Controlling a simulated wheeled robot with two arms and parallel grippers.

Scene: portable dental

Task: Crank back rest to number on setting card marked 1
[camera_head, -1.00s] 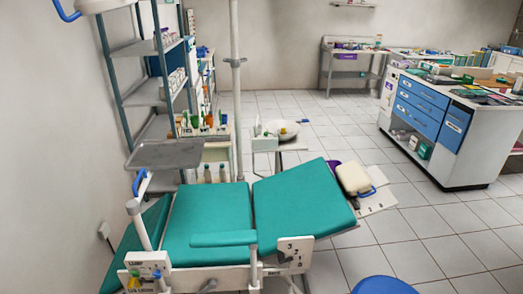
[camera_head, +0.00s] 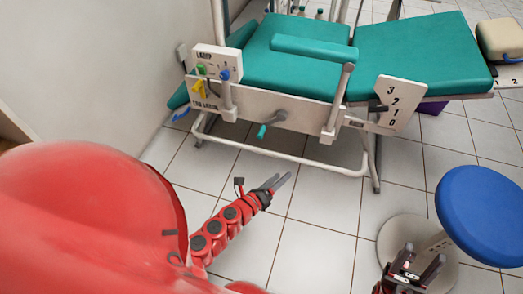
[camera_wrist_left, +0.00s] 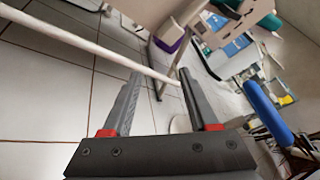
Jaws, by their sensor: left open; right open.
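The dental chair's teal back rest (camera_head: 422,55) is tilted, its right end lower in the picture. A white plate (camera_head: 401,103) reads 3, 2, 1, 0 from top down, with a black pointer (camera_head: 378,108) at its left edge around the middle numbers. A crank (camera_head: 272,118) with a teal handle sits on the chair's side. My left gripper (camera_head: 279,181) is open and empty, below and apart from the crank; its fingers also show in the left wrist view (camera_wrist_left: 160,88). My right gripper (camera_head: 424,262) is open near the stool. I cannot identify the setting card.
A blue stool (camera_head: 487,213) stands at the right. A white frame tube (camera_head: 290,158) runs low under the chair. A panel with coloured levers (camera_head: 217,72) is at the chair's left. Floor between is clear.

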